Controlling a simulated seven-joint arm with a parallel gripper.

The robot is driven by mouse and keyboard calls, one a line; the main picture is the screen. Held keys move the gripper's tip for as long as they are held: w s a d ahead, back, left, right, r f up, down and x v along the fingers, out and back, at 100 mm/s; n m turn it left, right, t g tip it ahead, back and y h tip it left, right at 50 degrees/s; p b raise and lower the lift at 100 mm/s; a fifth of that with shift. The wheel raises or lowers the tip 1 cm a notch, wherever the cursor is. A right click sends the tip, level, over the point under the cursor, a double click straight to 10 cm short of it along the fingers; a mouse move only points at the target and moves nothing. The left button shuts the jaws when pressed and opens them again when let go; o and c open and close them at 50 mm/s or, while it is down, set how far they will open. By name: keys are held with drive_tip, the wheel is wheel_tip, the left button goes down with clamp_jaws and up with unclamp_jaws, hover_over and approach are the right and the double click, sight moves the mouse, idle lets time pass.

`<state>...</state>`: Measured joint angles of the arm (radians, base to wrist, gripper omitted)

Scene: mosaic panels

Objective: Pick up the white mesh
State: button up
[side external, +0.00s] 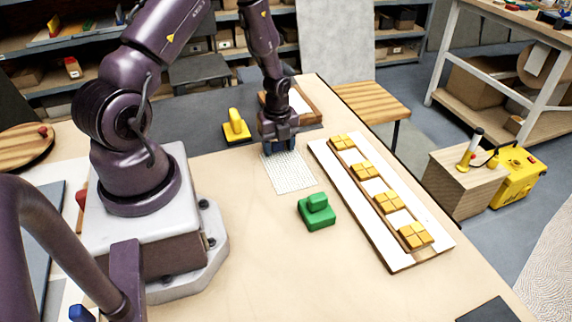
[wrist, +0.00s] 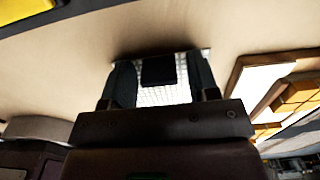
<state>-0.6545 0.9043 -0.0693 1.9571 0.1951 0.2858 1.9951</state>
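The white mesh (side external: 289,173) is a flat gridded sheet on the pale wooden table, below my gripper in the side view. In the wrist view the mesh (wrist: 165,97) shows between and below the fingers. A dark block (wrist: 158,70), which looks bluish in the side view, stands at the mesh's far end, between my fingers. My gripper (side external: 280,147) is low over that end, its fingers on either side of the block. In the wrist view the gripper (wrist: 160,82) looks open, with narrow gaps beside the block. Contact at the fingertips is hidden.
A green handled block (side external: 317,212) stands close in front of the mesh. A long white panel (side external: 345,185) with yellow tiles lies to the right. A yellow handled tool (side external: 236,128) is to the left, and a wooden-framed tray (side external: 302,108) is behind my gripper.

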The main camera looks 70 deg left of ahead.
drive_tip(key=c, duration=0.7)
drive_tip(key=shift+c, duration=0.2)
drive_tip(key=shift+r, duration=0.1)
